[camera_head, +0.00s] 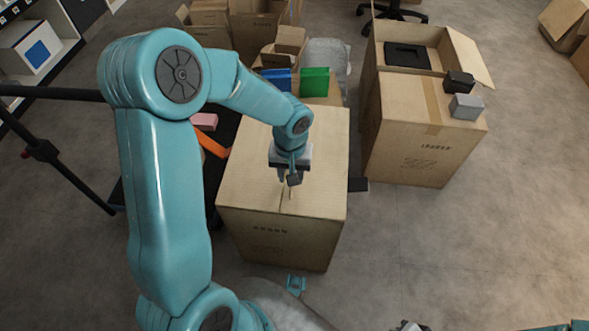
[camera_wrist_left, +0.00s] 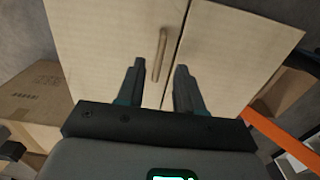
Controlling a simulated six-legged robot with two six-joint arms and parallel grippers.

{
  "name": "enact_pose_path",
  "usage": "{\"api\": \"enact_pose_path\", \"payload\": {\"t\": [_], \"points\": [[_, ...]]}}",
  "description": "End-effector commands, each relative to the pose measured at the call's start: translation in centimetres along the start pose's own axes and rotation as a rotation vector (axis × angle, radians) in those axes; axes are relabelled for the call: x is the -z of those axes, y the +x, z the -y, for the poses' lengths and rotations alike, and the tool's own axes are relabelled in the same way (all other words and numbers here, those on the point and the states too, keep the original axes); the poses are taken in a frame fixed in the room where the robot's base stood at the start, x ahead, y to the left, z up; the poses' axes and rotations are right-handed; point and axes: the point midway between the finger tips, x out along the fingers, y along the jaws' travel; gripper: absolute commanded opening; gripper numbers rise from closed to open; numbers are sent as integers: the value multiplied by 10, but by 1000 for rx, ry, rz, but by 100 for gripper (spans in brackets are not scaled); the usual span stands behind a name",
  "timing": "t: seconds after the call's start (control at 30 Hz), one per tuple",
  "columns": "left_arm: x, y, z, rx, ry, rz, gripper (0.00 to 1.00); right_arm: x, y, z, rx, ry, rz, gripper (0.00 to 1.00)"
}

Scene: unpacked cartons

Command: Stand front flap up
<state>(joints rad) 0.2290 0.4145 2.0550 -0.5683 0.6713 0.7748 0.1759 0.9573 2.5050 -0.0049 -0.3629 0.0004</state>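The carton (camera_head: 247,191) stands in front of me with its top closed. In the left wrist view, two top flaps, one at left (camera_wrist_left: 105,50) and one at right (camera_wrist_left: 232,55), lie flat and meet at a narrow dark seam. A slim tan tab or handle (camera_wrist_left: 160,55) stands out on the left one, beside the seam. I cannot tell which flap is the front one. My left gripper (camera_head: 291,184) points down over the carton top, near the seam; it also shows in the wrist view (camera_wrist_left: 158,85), fingers apart, with nothing clearly held. My right gripper is not clearly visible.
Another carton (camera_head: 420,140) stands at right, with a black box (camera_head: 459,82) and grey box (camera_head: 467,106) on top. Green (camera_head: 315,82) and blue (camera_head: 277,81) boxes sit behind my carton. An orange strip (camera_head: 211,143) is at its left. Floor at right is clear.

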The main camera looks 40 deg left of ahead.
Motion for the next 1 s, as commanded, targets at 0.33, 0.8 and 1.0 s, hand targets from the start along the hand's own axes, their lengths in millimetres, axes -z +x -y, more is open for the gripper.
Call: {"api": "enact_pose_path", "payload": {"t": [0.33,0.8,1.0], "points": [[2,20,-4,-1,3,0,36,0,13,-5,0,0,0,0],[6,38,-8,-1,5,0,36,1,30,-11,0,0,0,0],[6,37,-8,-1,4,0,36,1,29,-10,0,0,0,0]]}}
